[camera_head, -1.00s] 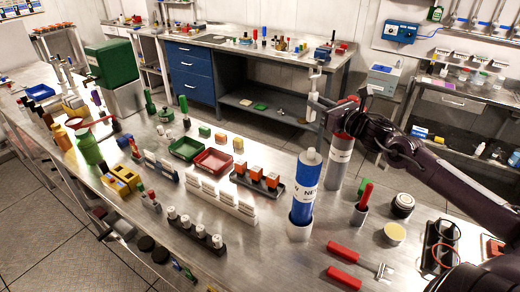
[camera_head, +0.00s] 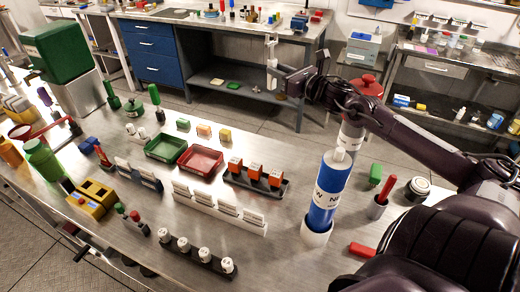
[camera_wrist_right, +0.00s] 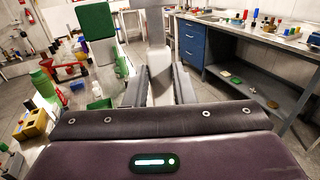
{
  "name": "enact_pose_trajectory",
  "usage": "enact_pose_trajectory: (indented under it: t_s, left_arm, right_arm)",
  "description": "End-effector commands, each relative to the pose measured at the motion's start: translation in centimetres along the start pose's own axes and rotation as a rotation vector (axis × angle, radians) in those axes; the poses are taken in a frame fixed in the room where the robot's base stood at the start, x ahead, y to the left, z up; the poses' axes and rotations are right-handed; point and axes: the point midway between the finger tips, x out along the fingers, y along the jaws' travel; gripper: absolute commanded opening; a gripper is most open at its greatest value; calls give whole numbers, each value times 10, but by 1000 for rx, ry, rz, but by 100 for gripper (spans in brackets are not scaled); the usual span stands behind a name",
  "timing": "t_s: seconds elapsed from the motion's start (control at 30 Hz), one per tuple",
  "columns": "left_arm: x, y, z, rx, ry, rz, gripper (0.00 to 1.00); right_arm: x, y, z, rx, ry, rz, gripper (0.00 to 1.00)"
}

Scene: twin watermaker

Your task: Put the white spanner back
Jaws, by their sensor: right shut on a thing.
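My right gripper (camera_head: 279,69) is shut on the white spanner (camera_head: 271,52), which it holds upright in the air beyond the back edge of the bench, as the head view shows it. In the right wrist view the pale spanner (camera_wrist_right: 156,40) stands between the two dark fingers (camera_wrist_right: 160,85); its lower end is partly hidden by the gripper. My left gripper is not in view.
A blue drawer cabinet (camera_head: 157,55) stands behind.

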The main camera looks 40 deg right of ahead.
Motion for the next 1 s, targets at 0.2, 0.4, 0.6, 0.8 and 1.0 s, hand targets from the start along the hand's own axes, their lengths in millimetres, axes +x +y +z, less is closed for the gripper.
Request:
enact_pose_trajectory:
  t_s: [0.2,0.4,0.6,0.8,1.0]
  left_arm:
    - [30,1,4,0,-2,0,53]
    - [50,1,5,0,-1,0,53]
    - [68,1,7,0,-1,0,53]
    - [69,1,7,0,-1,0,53]
    - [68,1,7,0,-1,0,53]
  right_arm:
    - [0,0,-28,-1,-3,0,0]
    - [0,0,-49,-1,-3,0,0]
    - [0,0,-67,-1,-3,0,0]
    - [-1,0,-86,2,-2,0,0]
    - [-1,-1,-137,6,-4,-3,0]
